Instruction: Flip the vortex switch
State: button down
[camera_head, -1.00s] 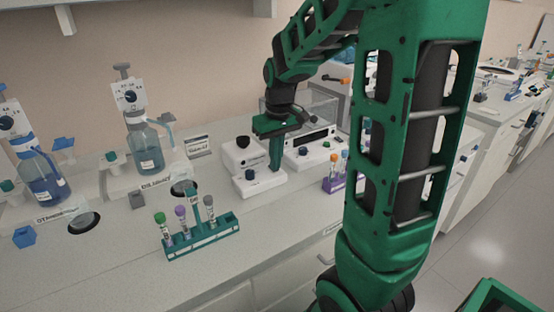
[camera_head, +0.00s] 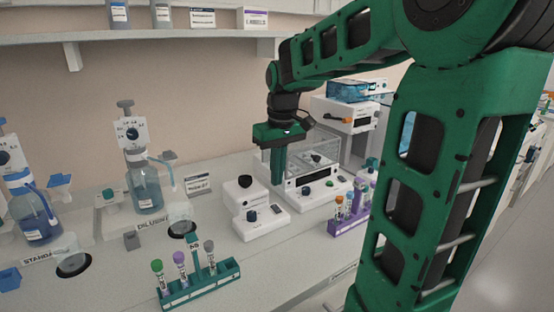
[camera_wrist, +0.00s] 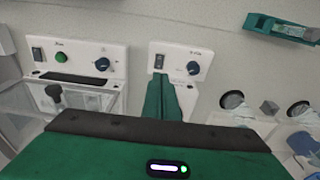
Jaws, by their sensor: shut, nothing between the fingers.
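The vortex mixer (camera_head: 245,205) is a small white device with a black cup on top, on the bench. Its front panel has a dark blue knob (camera_head: 251,215) and a dark rocker switch (camera_head: 276,208). In the wrist view the panel (camera_wrist: 180,62) shows the switch (camera_wrist: 159,61) on the left and the knob (camera_wrist: 193,68) on the right. My green gripper (camera_head: 277,181) is shut and empty, pointing down, apart from and above the switch side of the panel. In the wrist view its fingertips (camera_wrist: 160,78) appear just below the switch. I cannot tell the switch's position.
A larger white device (camera_head: 318,190) with a clear box stands right of the mixer. A purple tube rack (camera_head: 346,222) is at its front. A green tube rack (camera_head: 200,285) stands front left. Bottle stations are at the left. Bench between the green rack and mixer is clear.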

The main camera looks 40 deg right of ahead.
jog(key=r, duration=0.2)
jog(key=s+r, duration=0.1)
jog(key=r, duration=0.2)
jog(key=shift+s+r, duration=0.1)
jog(key=shift+r, duration=0.2)
jog(key=s+f+m, duration=0.3)
jog(key=s+f, duration=0.5)
jog(key=s, duration=0.5)
jog(key=shift+s+g, duration=0.2)
jog(key=shift+g, duration=0.1)
jog(key=c, duration=1.9)
grip_release()
jog(key=s+f, duration=0.2)
jog(key=s+f+m, duration=0.1)
jog(key=s+f, duration=0.1)
jog(key=s, duration=0.1)
jog(key=s+a+f+m, duration=0.1)
jog(key=s+f, duration=0.1)
jog(key=s, duration=0.1)
jog(key=shift+s+f+g, duration=0.1)
jog(key=shift+s+g, duration=0.15)
jog(key=shift+g, duration=0.05)
jog(key=shift+c, duration=0.2)
jog(key=shift+o, duration=1.3)
jog(key=shift+s+f, duration=0.1)
jog(key=n, duration=0.5)
send_near(278, 210)
notch_tip(278, 210, down, 7)
jog(key=shift+f, duration=0.1)
